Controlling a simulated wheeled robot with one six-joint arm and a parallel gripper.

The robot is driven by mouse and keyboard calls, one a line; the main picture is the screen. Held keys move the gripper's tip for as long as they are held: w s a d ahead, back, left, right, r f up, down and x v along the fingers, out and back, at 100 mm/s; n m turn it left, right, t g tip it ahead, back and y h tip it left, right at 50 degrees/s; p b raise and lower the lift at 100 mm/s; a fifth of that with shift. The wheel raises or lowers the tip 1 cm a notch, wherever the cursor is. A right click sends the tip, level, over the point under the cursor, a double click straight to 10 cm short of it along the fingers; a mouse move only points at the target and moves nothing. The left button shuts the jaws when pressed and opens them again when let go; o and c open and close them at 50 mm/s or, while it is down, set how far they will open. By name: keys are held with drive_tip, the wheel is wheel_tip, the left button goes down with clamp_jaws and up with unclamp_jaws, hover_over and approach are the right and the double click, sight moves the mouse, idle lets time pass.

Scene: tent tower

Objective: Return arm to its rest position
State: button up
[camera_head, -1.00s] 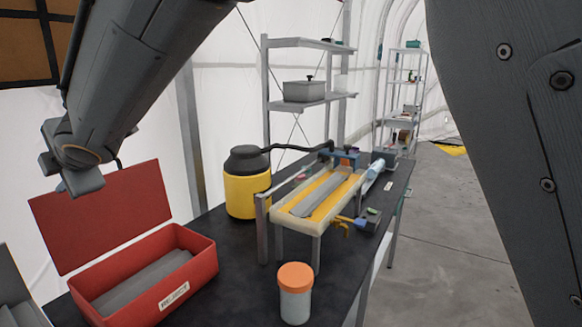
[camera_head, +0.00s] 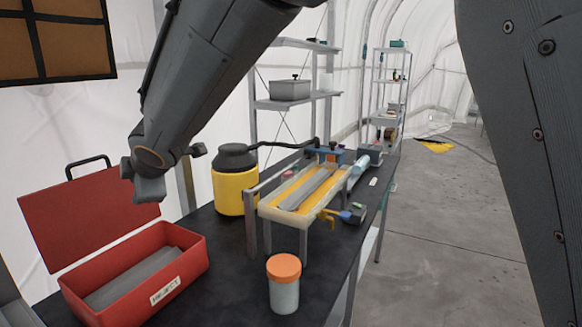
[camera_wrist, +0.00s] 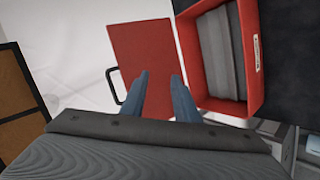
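My arm comes down from the top of the head view, its wrist end in front of the open lid of a red box (camera_head: 185,285). In the wrist view my gripper (camera_wrist: 160,77) has its two fingers apart with nothing between them. The fingers point toward the red lid (camera_wrist: 145,45), with the red box (camera_wrist: 251,85) to their right. I cannot tell how far they are from the lid. The fingers are hard to make out in the head view.
The dark bench (camera_head: 225,290) also holds an orange-capped jar (camera_head: 284,290), a yellow canister (camera_head: 235,193) and a raised tray (camera_head: 268,212) with grey and yellow strips. Shelves (camera_head: 295,102) stand behind. Grey floor (camera_head: 440,220) is open on the right.

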drive_tip(key=w+d+f+m+h, duration=0.1)
drive_tip(key=d+f+m, duration=0.3)
drive_tip(key=d, duration=0.6)
drive_tip(key=w+d+f+m+h, duration=0.1)
drive_tip(key=d+f+m+h, duration=0.2)
drive_tip(key=d, duration=0.8)
drive_tip(key=w+d+f+m+g+h, duration=0.1)
drive_tip(key=d+f+m, duration=0.3)
drive_tip(key=d, duration=0.6)
drive_tip(key=shift+w+d+f+m+h+b, duration=0.15)
drive_tip(key=shift+d+f+m+h+b, duration=0.05)
drive_tip(key=shift+f+m+h+b, duration=0.2)
drive_tip(key=s+d+f+m+g, duration=0.1)
drive_tip(key=s+d+f+m, duration=0.2)
drive_tip(key=s+d, duration=0.3)
drive_tip(key=s+d+f+m+g+h, duration=0.1)
drive_tip(key=s+d+f+m+g, duration=0.1)
drive_tip(key=s+d+m, duration=0.3)
drive_tip(key=s+d+f+m+g+h, duration=0.1)
drive_tip(key=s+d+f+m+g, duration=0.1)
drive_tip(key=s+d+f+m, duration=0.2)
drive_tip(key=s+d, duration=0.3)
drive_tip(key=d, duration=0.4)
drive_tip(key=shift+d+f+m+b, duration=0.15)
drive_tip(key=shift+f+m+b, duration=0.1)
drive_tip(key=shift+m+b, duration=0.15)
